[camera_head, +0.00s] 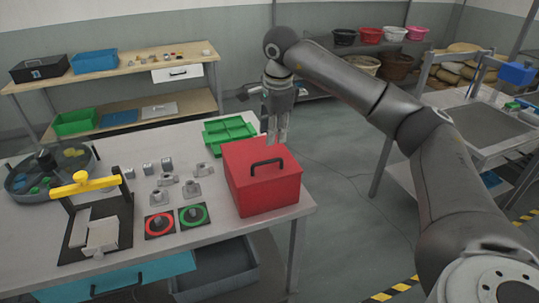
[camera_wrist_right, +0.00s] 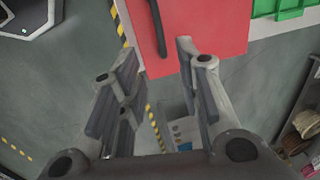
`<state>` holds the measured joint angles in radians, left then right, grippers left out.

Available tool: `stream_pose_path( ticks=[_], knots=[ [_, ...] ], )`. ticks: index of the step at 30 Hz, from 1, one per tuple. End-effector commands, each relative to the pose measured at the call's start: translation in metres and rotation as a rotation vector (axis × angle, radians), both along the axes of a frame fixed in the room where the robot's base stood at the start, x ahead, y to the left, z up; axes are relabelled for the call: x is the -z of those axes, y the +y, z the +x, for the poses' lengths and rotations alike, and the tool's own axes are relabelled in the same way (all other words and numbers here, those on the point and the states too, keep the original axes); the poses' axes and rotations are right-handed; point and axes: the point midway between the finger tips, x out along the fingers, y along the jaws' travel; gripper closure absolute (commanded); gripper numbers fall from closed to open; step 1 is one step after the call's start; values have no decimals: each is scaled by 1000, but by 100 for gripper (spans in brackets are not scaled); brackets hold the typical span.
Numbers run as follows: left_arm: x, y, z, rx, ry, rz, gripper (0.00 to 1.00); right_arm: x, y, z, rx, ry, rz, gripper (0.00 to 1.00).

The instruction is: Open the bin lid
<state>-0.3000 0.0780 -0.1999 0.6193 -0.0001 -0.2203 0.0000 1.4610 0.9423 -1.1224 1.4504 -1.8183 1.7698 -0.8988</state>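The red bin (camera_head: 265,190) stands at the right front corner of the workbench. Its red lid (camera_head: 240,160) is shut and has a black handle (camera_head: 267,164) on top. My right gripper (camera_head: 277,138) hangs at the bin's far edge in the head view, apart from the handle. In the right wrist view my right gripper (camera_wrist_right: 159,62) is open, with nothing between its fingers. That view shows part of the red lid (camera_wrist_right: 200,25) and the black handle (camera_wrist_right: 158,25) beyond the fingertips. My left gripper is not in view.
A green tray (camera_head: 229,133) lies behind the bin. Several grey metal parts (camera_head: 163,195), a red-ringed pad (camera_head: 160,224) and a green-ringed pad (camera_head: 194,215) lie to its left. A yellow-handled fixture (camera_head: 85,187) stands further left. Open floor (camera_head: 345,220) is right of the bench.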

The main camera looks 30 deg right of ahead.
Motion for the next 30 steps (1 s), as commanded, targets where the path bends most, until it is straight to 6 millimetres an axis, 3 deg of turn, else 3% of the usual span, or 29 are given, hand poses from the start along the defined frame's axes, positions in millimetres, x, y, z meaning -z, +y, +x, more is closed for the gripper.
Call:
stream_pose_path(
  ticks=[15,21,28,30],
  knots=[
    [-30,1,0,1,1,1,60,85,-2,16,-3,2,4,68],
    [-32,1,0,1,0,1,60,98,-2,19,-3,0,5,68],
    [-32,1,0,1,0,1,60,99,-2,19,-3,0,5,68],
    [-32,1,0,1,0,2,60,99,-2,19,-3,0,5,75]
  ],
)
